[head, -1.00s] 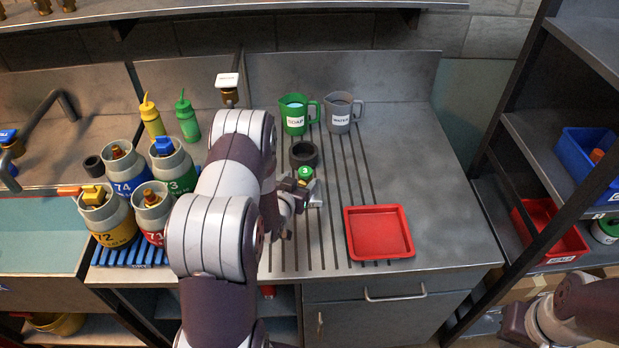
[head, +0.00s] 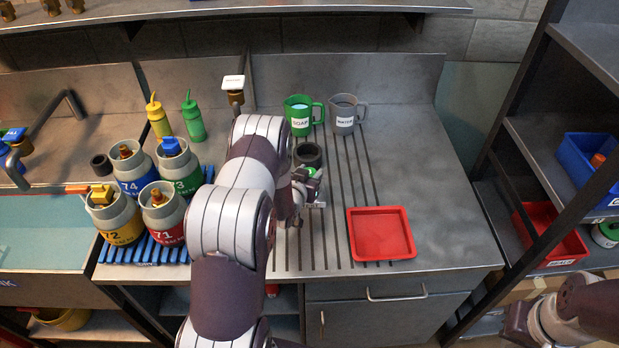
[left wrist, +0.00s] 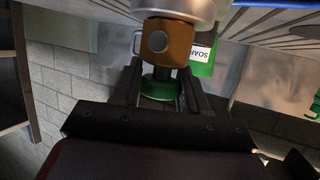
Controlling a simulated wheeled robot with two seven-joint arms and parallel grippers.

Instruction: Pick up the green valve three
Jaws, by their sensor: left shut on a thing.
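The green valve three shows as a green top (head: 311,172) in the head view, beside the dark round holder on the drainboard. In the left wrist view its brass body (left wrist: 167,45) and green part (left wrist: 160,92) sit between my fingers. My left gripper (head: 308,188) is shut on the green valve; its fingers (left wrist: 160,88) lie on both sides of the green part. The valve's far end meets a pale round rim at the top of the wrist view. I cannot tell whether it is clear of the surface. My right gripper is out of view; only my right arm shows at the lower right.
The dark holder (head: 308,155) stands just behind the gripper. A green soap mug (head: 299,118) and a grey water mug (head: 343,115) stand farther back. A red tray (head: 381,236) lies to the right. Several numbered bottles stand on a blue rack (head: 150,252) at the left.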

